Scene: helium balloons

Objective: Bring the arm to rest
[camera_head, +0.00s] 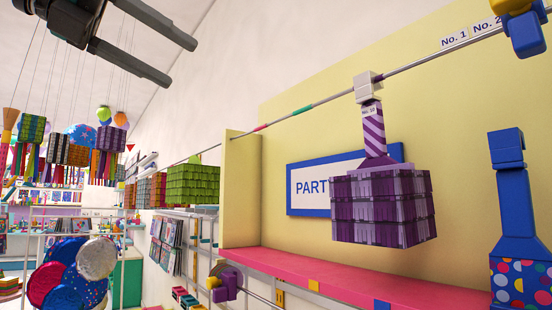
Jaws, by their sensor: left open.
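My left gripper (178,62) is dark grey and comes in at the upper left of the head view. Its two fingers are spread apart with nothing between them. It is up in the air, in front of the pale wall, and touches nothing that I can see. The rest of its arm is outside the picture. My right gripper is not in view.
A metal rail (420,62) slants across the yellow panel; a purple fringed box (383,208) hangs from it by a striped strap. Below is a pink shelf (300,268). A dotted blue object (520,280) stands at right. Foil balloons (97,258) and piñatas crowd the left.

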